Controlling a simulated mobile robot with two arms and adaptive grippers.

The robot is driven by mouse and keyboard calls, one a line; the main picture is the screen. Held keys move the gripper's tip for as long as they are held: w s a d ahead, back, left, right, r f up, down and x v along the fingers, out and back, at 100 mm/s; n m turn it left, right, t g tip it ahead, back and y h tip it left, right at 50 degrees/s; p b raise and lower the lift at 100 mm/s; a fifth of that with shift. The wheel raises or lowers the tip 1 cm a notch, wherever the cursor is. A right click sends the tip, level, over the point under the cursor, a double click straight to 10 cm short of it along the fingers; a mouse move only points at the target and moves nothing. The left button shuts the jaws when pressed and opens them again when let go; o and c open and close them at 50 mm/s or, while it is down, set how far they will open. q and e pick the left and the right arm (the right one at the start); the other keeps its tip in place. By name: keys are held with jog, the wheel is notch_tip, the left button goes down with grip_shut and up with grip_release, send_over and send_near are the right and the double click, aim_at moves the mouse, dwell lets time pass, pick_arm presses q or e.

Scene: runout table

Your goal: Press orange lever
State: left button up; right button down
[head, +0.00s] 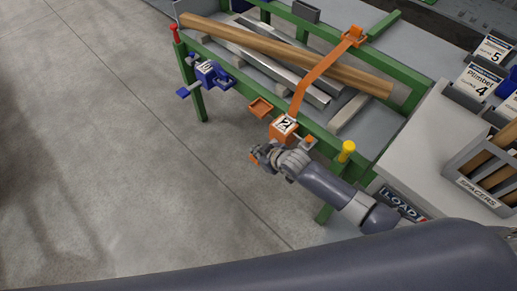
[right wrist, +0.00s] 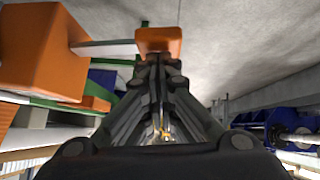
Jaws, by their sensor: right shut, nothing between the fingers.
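The orange ratchet box marked 2 (head: 284,127) sits on the front rail of the green table, at the foot of an orange strap. A small orange pad (head: 253,159), which looks like the end of its lever, shows just beyond my right gripper (head: 260,154). In the right wrist view the orange pad (right wrist: 158,38) is straight ahead of the fingertips (right wrist: 158,60), which overlap its lower edge. I cannot tell whether they touch. The right gripper is shut and empty. My left gripper is not in view.
A blue ratchet (head: 207,72) is on the rail further left. A wooden beam (head: 290,55) and metal bars lie on the table under the orange strap (head: 325,70). A yellow-capped post (head: 347,150) stands close to my right arm. The floor at left is clear.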

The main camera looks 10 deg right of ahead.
jog(key=shift+s+a+f+t+h, duration=0.1)
jog(key=shift+a+f+t+h, duration=0.05)
jog(key=shift+f, duration=0.2)
jog(key=shift+s+a+f+t+h, duration=0.1)
jog(key=shift+f+t+h, duration=0.05)
jog(key=shift+f, duration=0.15)
jog(key=shift+f+n+t+h+b, duration=0.3)
jog(key=shift+f+n+h+b, duration=0.15)
jog(key=shift+f, duration=0.2)
jog(key=shift+d+f, duration=0.1)
jog(key=shift+f, duration=1.1)
